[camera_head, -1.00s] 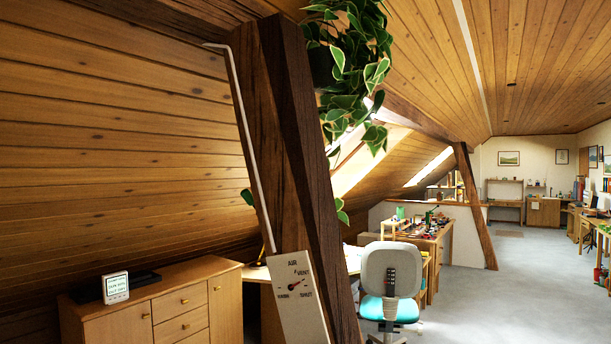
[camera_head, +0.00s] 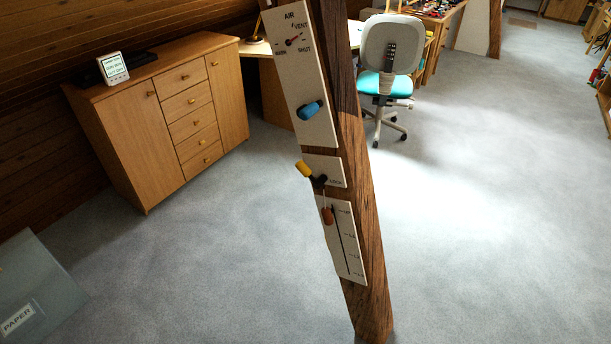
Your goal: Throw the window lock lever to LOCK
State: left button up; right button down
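The window lock lever (camera_head: 304,169) has a yellow grip and a dark pivot. It sits on a small white plate (camera_head: 336,172) marked LOCK at its right, on the leaning timber brace (camera_head: 368,240). The yellow grip points up and to the left, away from the LOCK word. Above it is the AIR plate (camera_head: 318,125) with a dial and a blue knob (camera_head: 310,110). Below it is a white slider plate (camera_head: 352,262) with a red-brown knob (camera_head: 327,215). Neither of my grippers is in view.
A wooden cabinet (camera_head: 130,120) with a small display (camera_head: 113,67) stands at the left. A grey box labelled PAPER (camera_head: 45,285) is at the lower left. An office chair (camera_head: 388,60) stands behind the brace. The carpet (camera_head: 480,220) at the right is clear.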

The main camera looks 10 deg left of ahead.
aim_at(302, 167)
jog(key=j+z, duration=0.1)
jog(key=z, duration=0.3)
jog(key=i+j+z, duration=0.1)
jog(key=z, duration=0.3)
jog(key=j+z, duration=0.25)
jog(key=z, duration=0.15)
jog(key=j+z, duration=0.15)
jog(key=z, duration=0.3)
jog(key=i+j, duration=0.05)
